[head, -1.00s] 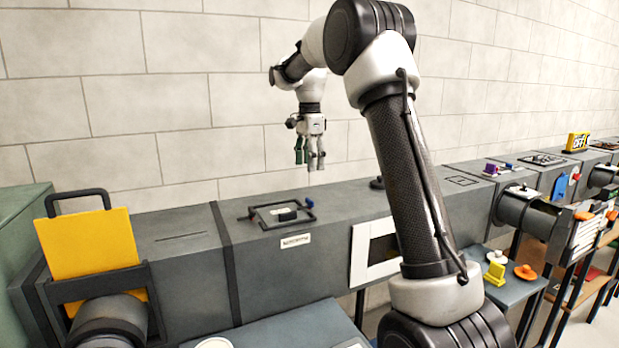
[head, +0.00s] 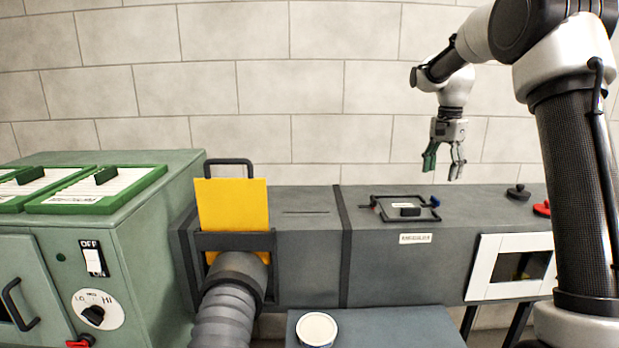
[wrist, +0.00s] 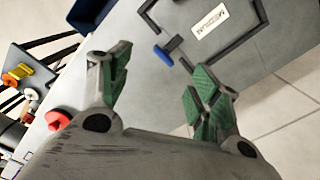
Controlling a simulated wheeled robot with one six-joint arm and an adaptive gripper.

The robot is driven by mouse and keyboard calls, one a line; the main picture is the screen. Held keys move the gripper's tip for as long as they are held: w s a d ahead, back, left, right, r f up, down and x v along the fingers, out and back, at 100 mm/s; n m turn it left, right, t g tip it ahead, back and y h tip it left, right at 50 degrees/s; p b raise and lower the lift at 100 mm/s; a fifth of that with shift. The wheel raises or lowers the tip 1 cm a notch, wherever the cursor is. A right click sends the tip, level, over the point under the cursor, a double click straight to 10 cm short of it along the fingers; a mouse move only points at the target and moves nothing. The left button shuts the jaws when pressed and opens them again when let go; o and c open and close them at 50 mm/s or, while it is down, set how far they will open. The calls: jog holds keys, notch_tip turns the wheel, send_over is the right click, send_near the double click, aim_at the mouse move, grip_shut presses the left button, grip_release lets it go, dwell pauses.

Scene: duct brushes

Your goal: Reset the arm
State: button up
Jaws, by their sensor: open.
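My gripper (head: 444,158) hangs from my arm at the upper right of the head view, fingers pointing down. It is open and holds nothing.
A green cabinet (head: 150,260) with an OFF switch stands at the left. A yellow panel (head: 232,215) stands in a slot beside it, above a ribbed hose (head: 235,300). A grey table (head: 385,325) carries a white round lid (head: 316,329). A black knob (head: 518,192) sits on the duct.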

jog(key=s+a+n+t, duration=0.1)
jog(key=s+n, duration=0.5)
jog(key=s, duration=1.2)
jog(key=s+a+r+n+t, duration=0.1)
jog(key=s+n+t, duration=0.2)
jog(key=s, duration=1.6)
jog(key=shift+s+n, duration=0.15)
jog(key=shift+n, duration=1.25)
